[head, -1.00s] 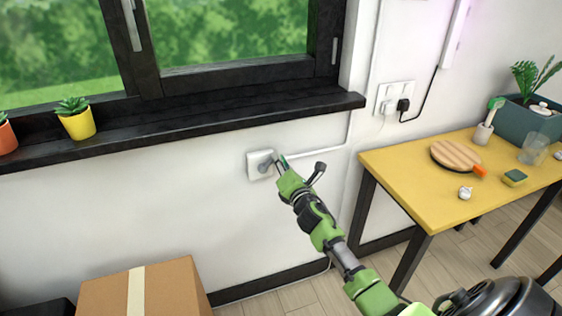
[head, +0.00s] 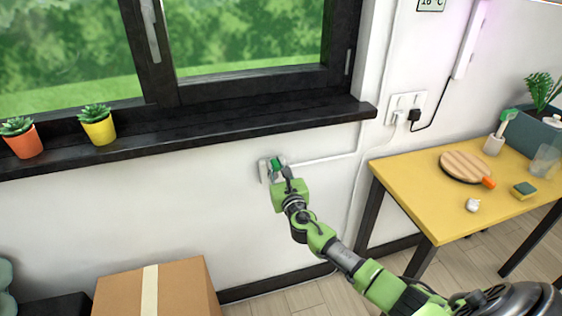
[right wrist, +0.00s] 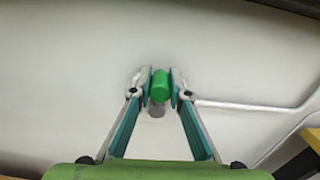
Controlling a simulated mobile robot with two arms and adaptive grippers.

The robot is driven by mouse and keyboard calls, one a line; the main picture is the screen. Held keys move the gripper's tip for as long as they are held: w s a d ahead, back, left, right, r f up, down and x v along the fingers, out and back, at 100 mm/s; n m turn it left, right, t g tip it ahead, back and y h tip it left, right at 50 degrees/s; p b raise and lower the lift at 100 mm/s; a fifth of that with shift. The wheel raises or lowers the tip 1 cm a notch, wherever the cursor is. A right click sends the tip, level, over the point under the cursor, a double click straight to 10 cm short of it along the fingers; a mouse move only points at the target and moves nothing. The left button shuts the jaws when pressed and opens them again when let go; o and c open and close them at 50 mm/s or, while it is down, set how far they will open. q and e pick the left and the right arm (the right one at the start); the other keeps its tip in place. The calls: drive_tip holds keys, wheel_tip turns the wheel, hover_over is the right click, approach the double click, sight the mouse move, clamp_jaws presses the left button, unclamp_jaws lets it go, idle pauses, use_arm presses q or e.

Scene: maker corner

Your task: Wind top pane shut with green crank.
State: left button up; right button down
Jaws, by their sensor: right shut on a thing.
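The green crank knob (head: 276,164) is by a small white wall plate (head: 263,171) below the window sill. It shows as a green cylinder (right wrist: 160,84) in the right wrist view, with a grey part (right wrist: 156,111) just below it. My right gripper (right wrist: 160,88) has its two teal-padded fingers around the knob, one on each side, and is shut on it. In the head view this gripper (head: 280,172) covers part of the crank and plate. The window's lower panes (head: 245,35) show; the top pane is not in view. My left gripper is not in view.
The black sill (head: 190,130) juts out above the crank and carries two potted succulents (head: 98,124). A cardboard box (head: 185,285) stands below left. A yellow table (head: 415,175) with several small items is at right. A white conduit (head: 320,157) runs right from the plate.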

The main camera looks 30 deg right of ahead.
drive_tip(key=shift+w+a+f+n+p, duration=0.25)
drive_tip(key=shift+a+n+p, duration=0.4)
drive_tip(key=shift+n, duration=0.7)
drive_tip(key=shift+w+a+f+n+p, duration=0.1)
drive_tip(key=shift+a+f+n+p, duration=0.3)
drive_tip(key=shift+a+n, duration=0.7)
drive_tip(key=shift+w+a+f+n+p, duration=0.15)
drive_tip(key=shift+a+f+n+p, duration=0.3)
drive_tip(key=shift+n, duration=1.2)
drive_tip(key=shift+d+r, duration=0.1)
drive_tip(key=shift+r, duration=0.1)
drive_tip(key=c, duration=1.9)
unclamp_jaws()
drive_tip(key=shift+s, duration=0.15)
drive_tip(key=v, duration=1.1)
drive_tip(key=shift+s, duration=0.35)
drive_tip(key=shift+f, duration=0.1)
